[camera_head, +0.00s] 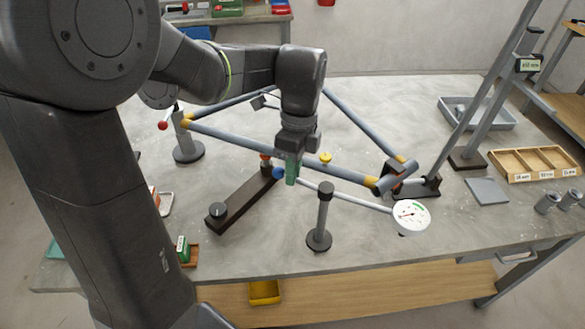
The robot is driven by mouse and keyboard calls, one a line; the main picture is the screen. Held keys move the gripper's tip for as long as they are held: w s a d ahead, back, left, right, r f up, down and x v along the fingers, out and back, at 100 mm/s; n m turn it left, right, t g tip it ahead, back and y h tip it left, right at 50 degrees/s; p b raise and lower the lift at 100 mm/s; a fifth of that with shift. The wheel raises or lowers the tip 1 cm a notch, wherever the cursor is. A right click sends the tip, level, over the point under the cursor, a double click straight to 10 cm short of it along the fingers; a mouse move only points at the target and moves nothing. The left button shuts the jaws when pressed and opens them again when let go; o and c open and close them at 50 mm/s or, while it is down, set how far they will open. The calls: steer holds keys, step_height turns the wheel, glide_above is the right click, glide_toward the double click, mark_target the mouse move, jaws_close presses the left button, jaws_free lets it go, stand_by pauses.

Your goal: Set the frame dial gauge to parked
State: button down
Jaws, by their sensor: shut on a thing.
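The dial gauge (411,214) has a round white face with a red needle and a green mark. It sits at the right end of a thin grey swing arm (350,197), near the table's front edge. A blue knob (278,173) is at the arm's left end.
A grey tube frame (270,150) with yellow joints stands behind the gauge. A dark bar (240,200) with a black knob lies at its left. A wooden compartment tray (535,164) and grey tray (478,113) are at right. The table front is mostly clear.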

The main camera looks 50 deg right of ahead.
steer(key=shift+d, duration=0.1)
steer(key=c, duration=1.5)
jaws_free()
steer(key=v, duration=1.4)
steer(key=shift+f, duration=0.1)
steer(key=x, duration=1.4)
